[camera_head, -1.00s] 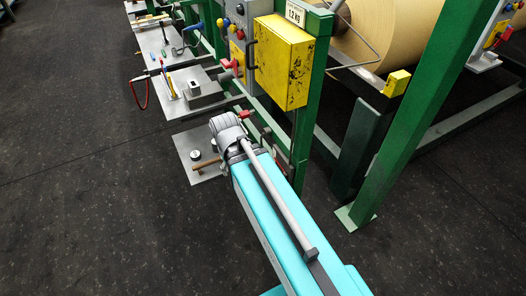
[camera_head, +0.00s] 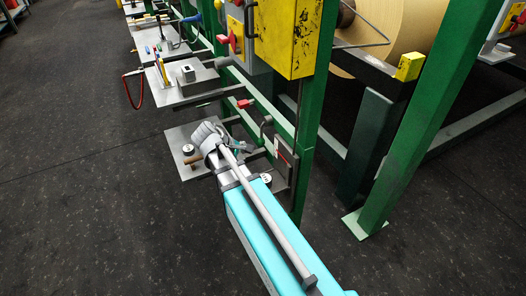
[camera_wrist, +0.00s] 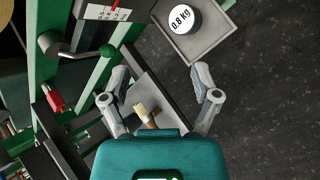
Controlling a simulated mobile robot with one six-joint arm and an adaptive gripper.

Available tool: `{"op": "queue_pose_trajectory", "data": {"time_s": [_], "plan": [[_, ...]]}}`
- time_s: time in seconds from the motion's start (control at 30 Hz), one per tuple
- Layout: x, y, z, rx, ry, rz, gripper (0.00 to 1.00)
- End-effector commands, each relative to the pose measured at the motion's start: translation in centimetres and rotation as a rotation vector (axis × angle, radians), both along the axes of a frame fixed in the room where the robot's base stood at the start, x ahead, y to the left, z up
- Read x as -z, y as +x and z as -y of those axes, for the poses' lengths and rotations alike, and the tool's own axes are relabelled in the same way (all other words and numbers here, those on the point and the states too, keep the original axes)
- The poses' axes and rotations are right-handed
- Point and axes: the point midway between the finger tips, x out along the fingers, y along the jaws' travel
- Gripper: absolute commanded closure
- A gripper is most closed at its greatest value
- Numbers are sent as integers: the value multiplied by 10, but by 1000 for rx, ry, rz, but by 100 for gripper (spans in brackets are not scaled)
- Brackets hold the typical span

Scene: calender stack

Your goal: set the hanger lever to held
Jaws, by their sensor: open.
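In the head view my wrist partly hides the gripper.
A red handle (camera_wrist: 54,98) sits on the green frame below the lever. A 0.8 KG weight (camera_wrist: 181,19) rests on a grey tray (camera_wrist: 216,48). A brush (camera_wrist: 146,114) lies beyond the fingers. A yellow box (camera_head: 291,38) hangs above; open floor (camera_head: 80,200) lies left.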

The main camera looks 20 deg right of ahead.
Motion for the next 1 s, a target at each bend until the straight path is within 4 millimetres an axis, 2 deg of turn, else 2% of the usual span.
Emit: {"op": "queue_pose_trajectory", "data": {"time_s": [0.03, 0.2, 0.6, 1.0], "plan": [[17, 7, 2, -27, -33, -16, 21], [35, 24, 10, -121, -156, -83, 21], [72, 64, 22, -308, -450, -272, 21], [103, 102, 21, -439, -742, -506, 21]]}}
